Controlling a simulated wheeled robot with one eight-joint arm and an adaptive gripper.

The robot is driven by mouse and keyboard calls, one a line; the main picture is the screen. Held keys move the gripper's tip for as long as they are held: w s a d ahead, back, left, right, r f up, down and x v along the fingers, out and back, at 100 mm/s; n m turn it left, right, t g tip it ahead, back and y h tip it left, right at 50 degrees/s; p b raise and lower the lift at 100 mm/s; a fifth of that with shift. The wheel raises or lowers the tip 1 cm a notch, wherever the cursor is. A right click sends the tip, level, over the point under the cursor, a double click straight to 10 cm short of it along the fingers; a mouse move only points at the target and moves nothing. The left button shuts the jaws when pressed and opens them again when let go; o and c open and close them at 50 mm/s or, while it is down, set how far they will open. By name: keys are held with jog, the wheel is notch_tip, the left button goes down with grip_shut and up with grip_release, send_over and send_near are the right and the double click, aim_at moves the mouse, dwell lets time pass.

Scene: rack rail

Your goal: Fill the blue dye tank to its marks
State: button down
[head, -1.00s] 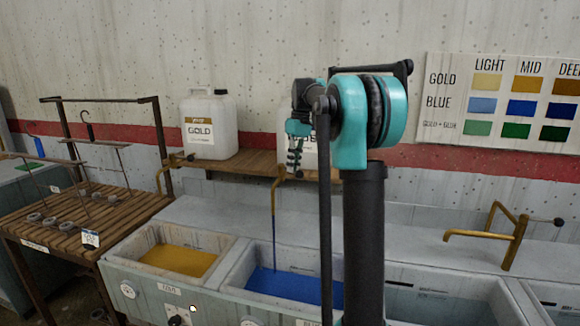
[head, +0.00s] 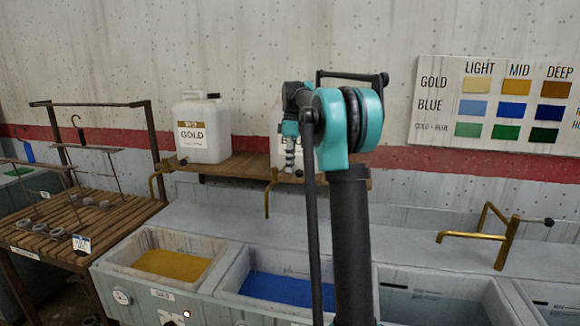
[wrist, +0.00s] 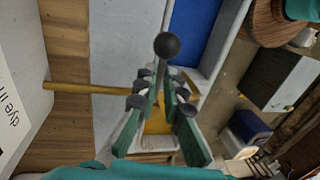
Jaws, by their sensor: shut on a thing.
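The blue dye tank (head: 232,275) holds blue dye (head: 285,290), also seen in the wrist view (wrist: 200,28). Small marks show on its inner back wall; how the level meets them is too small to tell. A brass tap (head: 267,195) hangs over it from the shelf, and no stream shows below its spout. My gripper (head: 291,160) is at this tap, in front of the mostly hidden blue dye jug (head: 277,118). In the wrist view my gripper (wrist: 165,82) is shut on the tap's lever, whose black ball knob (wrist: 166,45) sticks out past the fingertips.
A gold jug (head: 204,130) stands on the wooden shelf (head: 238,160), left of my arm. The gold tank (head: 130,255) adjoins the blue one. A slatted rack table (head: 100,215) is at left, another brass tap (head: 500,240) at right. A colour chart (head: 425,130) hangs on the wall.

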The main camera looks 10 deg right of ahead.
dwell(0.3)
jog(key=c, duration=1.6)
grip_release()
notch_tip(320, 180, up, 12)
jog(key=w+d, duration=0.1)
jog(key=w, duration=0.1)
jog(key=shift+f, duration=0.15)
